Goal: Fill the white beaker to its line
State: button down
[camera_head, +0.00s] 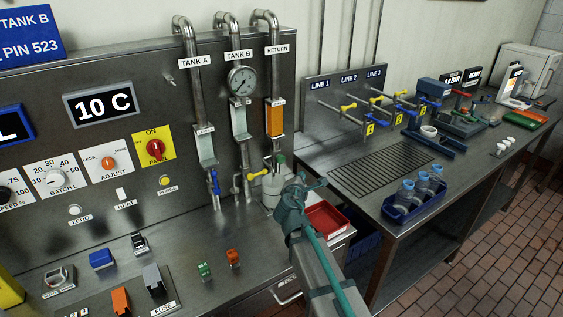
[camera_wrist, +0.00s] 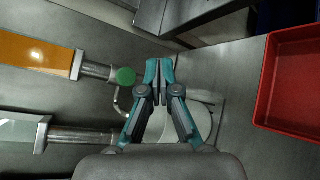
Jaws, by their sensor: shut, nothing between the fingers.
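My gripper (camera_head: 303,187) is in front of the pipes at the panel's right end. In the wrist view its teal fingers (camera_wrist: 159,75) are together with nothing between them. A pale round vessel (camera_wrist: 205,118) shows behind the fingers; it is partly hidden, and I cannot tell whether it is the white beaker or see a line on it. A green knob (camera_wrist: 125,76) on the RETURN pipe is left of the fingertips, apart from them. The TANK A pipe has a blue valve handle (camera_head: 215,182). The TANK B pipe has a yellow-handled valve (camera_head: 254,175).
A red tray (camera_head: 325,217) lies right of my gripper, also in the wrist view (camera_wrist: 300,85). A blue rack (camera_head: 415,203) with several containers stands on the right bench near a drain grate (camera_head: 380,167). Line valves with yellow handles (camera_head: 348,107) stand behind. Switches crowd the left panel.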

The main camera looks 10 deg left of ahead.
aim_at(283, 162)
jog(key=w+a, duration=0.5)
jog(key=w, duration=0.1)
jog(key=shift+w+a, duration=0.25)
jog(key=shift+w, duration=0.15)
dwell(0.3)
dwell(1.4)
jog(key=shift+w+a+b, duration=0.3)
jog(key=shift+w, duration=0.05)
jog(key=shift+w+a, duration=0.4)
jog(key=shift+w, duration=0.1)
dwell(4.5)
